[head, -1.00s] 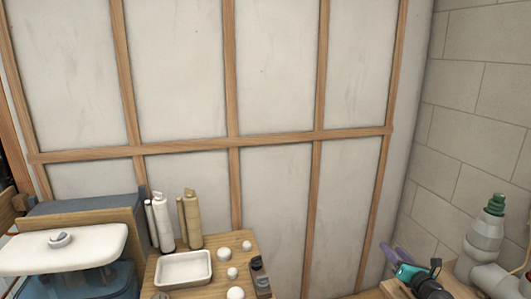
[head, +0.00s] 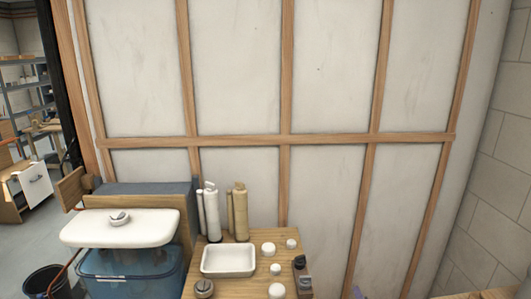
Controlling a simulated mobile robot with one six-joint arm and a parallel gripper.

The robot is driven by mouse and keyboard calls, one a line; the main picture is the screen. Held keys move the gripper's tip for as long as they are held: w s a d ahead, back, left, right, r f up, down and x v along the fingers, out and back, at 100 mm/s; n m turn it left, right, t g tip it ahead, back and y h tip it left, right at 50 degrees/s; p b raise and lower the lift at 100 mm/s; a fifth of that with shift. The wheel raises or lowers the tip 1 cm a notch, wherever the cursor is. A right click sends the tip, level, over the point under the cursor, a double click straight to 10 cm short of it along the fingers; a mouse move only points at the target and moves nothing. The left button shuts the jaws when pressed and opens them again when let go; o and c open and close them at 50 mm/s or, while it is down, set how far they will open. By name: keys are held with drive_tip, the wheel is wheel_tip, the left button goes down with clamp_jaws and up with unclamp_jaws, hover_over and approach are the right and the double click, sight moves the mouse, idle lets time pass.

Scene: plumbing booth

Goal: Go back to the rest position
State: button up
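My gripper does not show in the head view, so its state is hidden from me. No part of my arm can be made out clearly. The view holds a framed wall (head: 330,75) with wooden battens and a small wooden table (head: 215,285) in front of it.
On the table are a white tray (head: 228,274), pale cartridges (head: 240,212), and several white round pieces (head: 268,249). A black bucket (head: 45,282) stands on open floor (head: 25,245).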

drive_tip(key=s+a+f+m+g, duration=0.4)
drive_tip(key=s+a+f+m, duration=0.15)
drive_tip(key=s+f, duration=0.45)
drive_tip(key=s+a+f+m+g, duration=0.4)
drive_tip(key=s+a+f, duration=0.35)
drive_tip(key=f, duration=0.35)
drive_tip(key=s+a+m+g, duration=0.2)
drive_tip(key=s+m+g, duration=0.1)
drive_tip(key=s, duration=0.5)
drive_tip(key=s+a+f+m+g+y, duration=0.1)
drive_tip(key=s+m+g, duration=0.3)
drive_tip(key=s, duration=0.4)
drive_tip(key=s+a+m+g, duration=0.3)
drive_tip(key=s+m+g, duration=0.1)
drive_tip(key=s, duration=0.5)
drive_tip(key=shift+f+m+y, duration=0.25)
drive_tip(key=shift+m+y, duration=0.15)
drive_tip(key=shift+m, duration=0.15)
